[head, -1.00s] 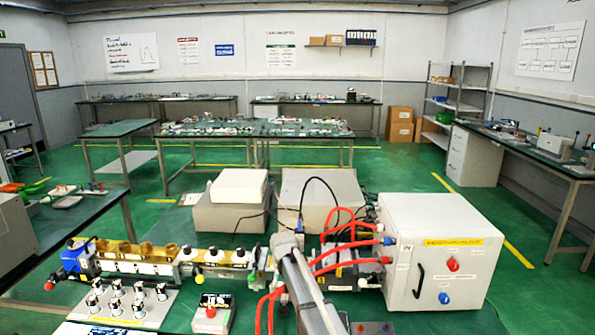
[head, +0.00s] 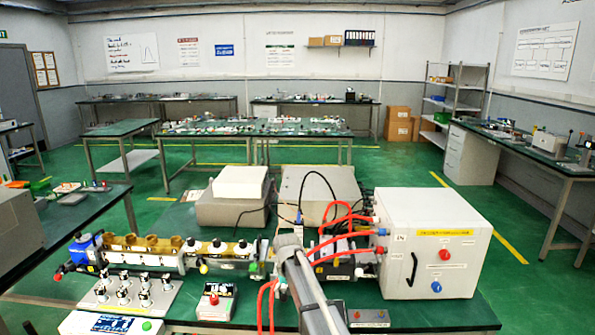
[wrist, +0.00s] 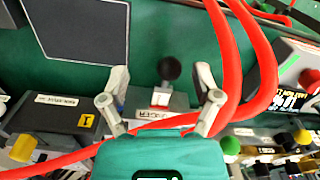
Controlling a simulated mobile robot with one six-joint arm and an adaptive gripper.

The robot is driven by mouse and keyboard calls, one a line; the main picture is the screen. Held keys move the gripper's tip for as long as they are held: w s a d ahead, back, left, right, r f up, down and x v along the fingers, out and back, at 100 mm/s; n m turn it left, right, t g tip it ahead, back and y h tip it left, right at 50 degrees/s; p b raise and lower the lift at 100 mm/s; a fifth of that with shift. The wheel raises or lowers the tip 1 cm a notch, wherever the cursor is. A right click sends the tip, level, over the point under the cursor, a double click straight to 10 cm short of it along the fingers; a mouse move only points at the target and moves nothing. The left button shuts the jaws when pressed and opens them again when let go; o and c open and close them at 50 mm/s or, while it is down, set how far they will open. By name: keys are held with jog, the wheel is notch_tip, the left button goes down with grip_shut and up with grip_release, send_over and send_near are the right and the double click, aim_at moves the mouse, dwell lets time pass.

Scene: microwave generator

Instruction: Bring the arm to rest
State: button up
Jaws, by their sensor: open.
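My gripper (wrist: 163,75) shows in the wrist view with its two fingers spread apart and nothing held between them. A black round knob (wrist: 169,68) on a small labelled base (wrist: 161,98) appears between the fingertips in that picture; I cannot tell how far below them it is. In the head view my grey arm reaches up from the bottom centre over the bench, and its gripper end is hard to make out there.
Red hoses (head: 345,235) loop beside the arm to a white cabinet (head: 430,245) on the green bench (head: 470,312). A row of brass and white fittings (head: 180,250) lies left. Red hoses (wrist: 262,60) also pass close by the right finger.

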jog(key=s+d+m, duration=0.1)
jog(key=s+d, duration=0.9)
jog(key=s, duration=0.2)
jog(key=s+d+m, duration=0.1)
jog(key=s+d, duration=0.9)
jog(key=s, duration=0.3)
jog(key=shift+s+d+r+p, duration=0.2)
jog(key=shift+r+p, duration=0.1)
jog(key=shift+r, duration=0.05)
dwell(0.4)
